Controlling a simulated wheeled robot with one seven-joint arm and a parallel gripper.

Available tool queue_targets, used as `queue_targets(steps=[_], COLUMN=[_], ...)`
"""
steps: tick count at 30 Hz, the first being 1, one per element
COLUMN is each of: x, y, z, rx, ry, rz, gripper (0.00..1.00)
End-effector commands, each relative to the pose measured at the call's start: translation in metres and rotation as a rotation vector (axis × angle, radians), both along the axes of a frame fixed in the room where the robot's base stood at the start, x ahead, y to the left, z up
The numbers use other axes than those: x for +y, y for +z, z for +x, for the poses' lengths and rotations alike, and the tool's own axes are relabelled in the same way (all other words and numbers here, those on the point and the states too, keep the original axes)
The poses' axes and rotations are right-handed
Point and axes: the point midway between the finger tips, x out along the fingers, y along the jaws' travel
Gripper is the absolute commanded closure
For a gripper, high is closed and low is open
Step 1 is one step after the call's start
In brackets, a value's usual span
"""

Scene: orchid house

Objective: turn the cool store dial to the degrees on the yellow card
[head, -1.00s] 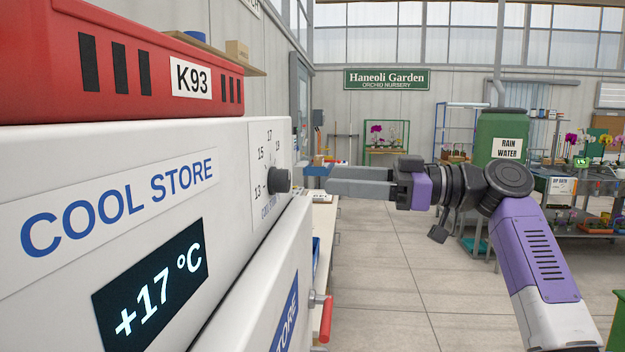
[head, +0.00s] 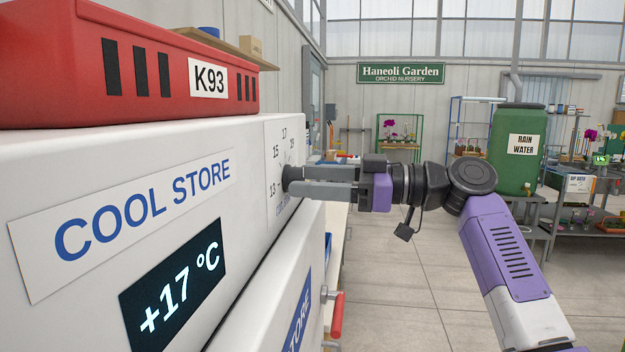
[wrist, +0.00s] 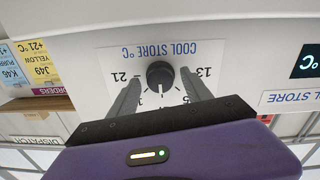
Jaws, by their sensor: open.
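The cool store dial's dark round knob (wrist: 160,73) sits on a white scale plate, upside down in the wrist view. 13 and 21 show at its sides; a white mark on the knob points down, away from the plate's "COOL STORE °C" lettering. My gripper (wrist: 160,86) is open, one finger on each side of the knob; contact is unclear. In the head view my gripper (head: 297,181) reaches the dial from the right. The yellow card (wrist: 39,64) shows +21 °C, YELLOW, J49. The cool store display (head: 174,285) reads +17 °C.
A red crate (head: 130,70) marked K93 stands on top of the cool store (head: 60,165). A blue card (wrist: 9,67) marked K46 hangs beside the yellow one. A red handle (head: 337,314) sticks out below. Open floor (head: 400,280) lies to the right.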

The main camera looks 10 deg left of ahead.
Motion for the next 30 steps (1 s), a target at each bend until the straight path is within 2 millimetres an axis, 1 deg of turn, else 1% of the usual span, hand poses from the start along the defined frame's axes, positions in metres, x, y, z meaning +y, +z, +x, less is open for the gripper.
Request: queue_targets(steps=[2,3,8,9,11,12,17,22,26,30], x=[0.0000,-0.0001,-0.0002,-0.0002,-0.0002,-0.0002,-0.0003,-0.0001,0.0003,0.0002], y=[0.0000,-0.0001,-0.0001,-0.0001,-0.0001,-0.0001,0.0003,0.0014,0.0026,0.0038], z=[0.0000,0.0000,0.0000,0.0000,0.0001,0.0001,0.0000,0.0000,-0.0001,-0.0002], rx=[0.000,0.000,0.000,0.000,0.000,0.000,0.007,0.051,0.120,0.227], ry=[0.000,0.000,0.000,0.000,0.000,0.000,0.000,0.000,0.001,0.000], rz=[0.000,0.000,0.000,0.000,0.000,0.000,0.000,0.003,0.005,0.009], gripper=[0.43,0.47,0.78,0.86,0.98,1.00,1.00,1.00,1.00,1.00])
